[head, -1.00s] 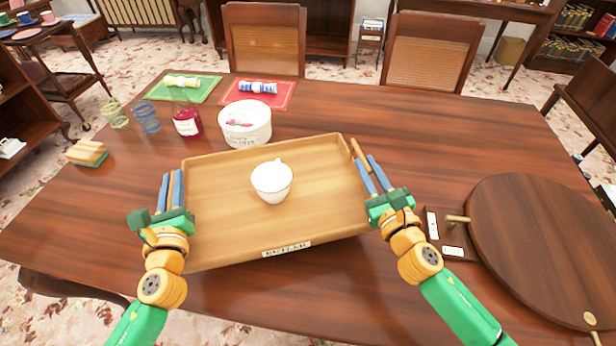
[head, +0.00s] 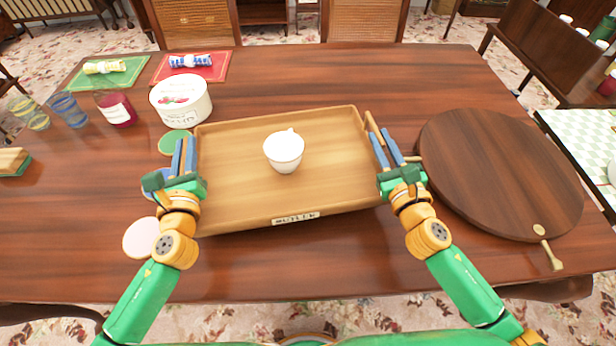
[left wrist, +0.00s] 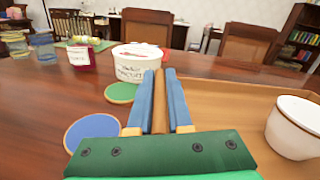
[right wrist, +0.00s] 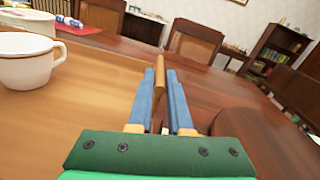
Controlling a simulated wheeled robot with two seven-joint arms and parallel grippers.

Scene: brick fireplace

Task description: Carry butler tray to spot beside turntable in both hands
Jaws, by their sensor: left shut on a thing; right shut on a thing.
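The butler tray (head: 235,195) is a wooden tray with a label on its near side, held about level over the table. A white cup (head: 284,151) stands upright in it. My left gripper (head: 185,157) is shut on the tray's left rim, and my right gripper (head: 388,152) is shut on its right rim. In both wrist views the blue fingers close on a strip of wood. The turntable (head: 500,170) is a large round dark wooden disc on the table, just right of the tray. The cup also shows in the left wrist view (left wrist: 295,128).
A white round tub (head: 181,101), a red jar (head: 116,109) and striped glasses (head: 68,108) stand at the left. The table (head: 320,265) in front is clear.

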